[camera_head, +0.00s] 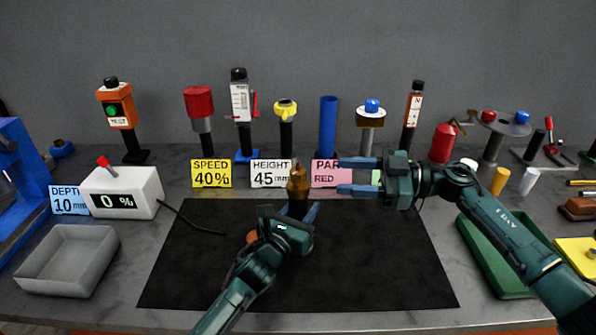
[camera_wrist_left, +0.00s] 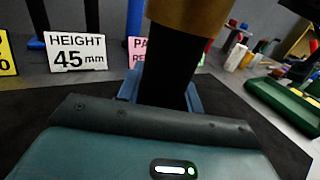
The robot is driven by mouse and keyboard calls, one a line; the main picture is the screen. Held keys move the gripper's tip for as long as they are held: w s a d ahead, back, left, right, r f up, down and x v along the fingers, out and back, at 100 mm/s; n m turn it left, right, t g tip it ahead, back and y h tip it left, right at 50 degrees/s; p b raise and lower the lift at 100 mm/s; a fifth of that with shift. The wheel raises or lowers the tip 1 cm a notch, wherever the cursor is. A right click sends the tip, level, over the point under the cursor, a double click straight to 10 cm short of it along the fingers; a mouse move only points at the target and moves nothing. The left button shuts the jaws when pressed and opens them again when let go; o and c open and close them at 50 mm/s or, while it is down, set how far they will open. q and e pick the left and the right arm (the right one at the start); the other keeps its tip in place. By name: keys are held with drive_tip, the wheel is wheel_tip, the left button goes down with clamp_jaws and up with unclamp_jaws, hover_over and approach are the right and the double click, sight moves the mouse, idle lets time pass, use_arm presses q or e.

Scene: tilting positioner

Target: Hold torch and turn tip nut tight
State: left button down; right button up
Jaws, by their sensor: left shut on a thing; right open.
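The torch (camera_head: 297,207) stands roughly upright over the black mat, its dark body held low by my left gripper (camera_head: 301,212). The left wrist view shows the torch's black body (camera_wrist_left: 168,75) between the blue fingers, with a brown-gold part above it. The brass-coloured tip nut (camera_head: 298,178) is at the top of the torch, with a thin tip above it. My right gripper (camera_head: 358,176) is open, its two blue fingers pointing left towards the nut. The fingertips are just right of the nut, apart from it, with nothing between them.
The black mat (camera_head: 380,270) is largely clear. Cards reading speed, height (camera_head: 271,173) and part stand behind it, with several upright tools further back. A grey tray (camera_head: 68,262) and a 0 % display box (camera_head: 122,193) are left. A green tray (camera_head: 492,262) lies right, under my right arm.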

sight(298, 171)
drive_tip(key=a+m, duration=0.1)
drive_tip(key=a, duration=0.2)
drive_tip(key=w+a+m+t, duration=0.1)
drive_tip(key=a, duration=0.3)
drive_tip(key=w+a+m, duration=0.1)
drive_tip(key=a, duration=0.2)
drive_tip(key=shift+w+a+f, duration=0.1)
drive_tip(key=shift+a+f, duration=0.15)
drive_tip(key=shift+f, duration=0.05)
drive_tip(key=c, duration=0.9)
drive_tip(key=shift+c, duration=0.2)
